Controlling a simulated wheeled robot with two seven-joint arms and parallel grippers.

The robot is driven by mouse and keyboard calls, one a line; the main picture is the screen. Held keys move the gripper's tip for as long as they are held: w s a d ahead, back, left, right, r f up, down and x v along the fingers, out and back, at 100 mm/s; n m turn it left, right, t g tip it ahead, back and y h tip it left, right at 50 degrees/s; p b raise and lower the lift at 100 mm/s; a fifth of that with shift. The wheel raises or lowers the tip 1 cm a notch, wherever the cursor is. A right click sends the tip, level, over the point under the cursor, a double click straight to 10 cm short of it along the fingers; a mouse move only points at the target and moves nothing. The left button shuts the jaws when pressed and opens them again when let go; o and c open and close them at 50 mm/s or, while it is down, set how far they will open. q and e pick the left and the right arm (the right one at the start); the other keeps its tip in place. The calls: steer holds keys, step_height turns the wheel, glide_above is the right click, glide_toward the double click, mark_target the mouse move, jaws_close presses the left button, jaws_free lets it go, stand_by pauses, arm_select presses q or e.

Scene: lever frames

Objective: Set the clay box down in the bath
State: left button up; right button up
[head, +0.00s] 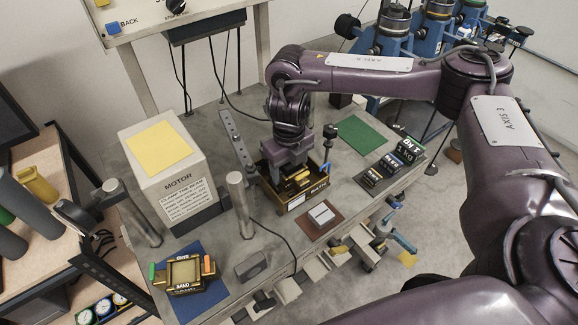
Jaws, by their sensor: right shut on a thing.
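My right gripper (289,170) comes down from above at the middle of the bench. It is shut on a small dark-and-brass box (301,179), which I take for the clay box; its label is not readable. The held box is inside or just over the bath (318,189), a brown open tray with a lettered front that seems to read BATH. The gripper hides much of both, so I cannot tell whether the box touches the bath's floor. My left gripper is not in view.
A white motor block (170,165) stands left, with a grey post (240,205) beside the bath. A brass lettered tray (184,271) sits on a blue mat (198,297). Right are a brown pad (309,229), a green mat (360,134) and dark labelled blocks (390,162).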

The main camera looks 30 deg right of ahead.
steer(key=shift+s+f, duration=0.15)
steer(key=shift+f, duration=0.1)
steer(key=o, duration=1.1)
steer(key=shift+s, duration=0.1)
steer(key=shift+o, duration=0.9)
steer(key=shift+a, duration=0.3)
steer(key=shift+f, duration=0.1)
steer(key=shift+d+r, duration=0.15)
steer(key=shift+r, duration=0.15)
steer(key=r, duration=0.7)
steer(key=shift+a+r, duration=0.4)
steer(key=shift+d, duration=0.1)
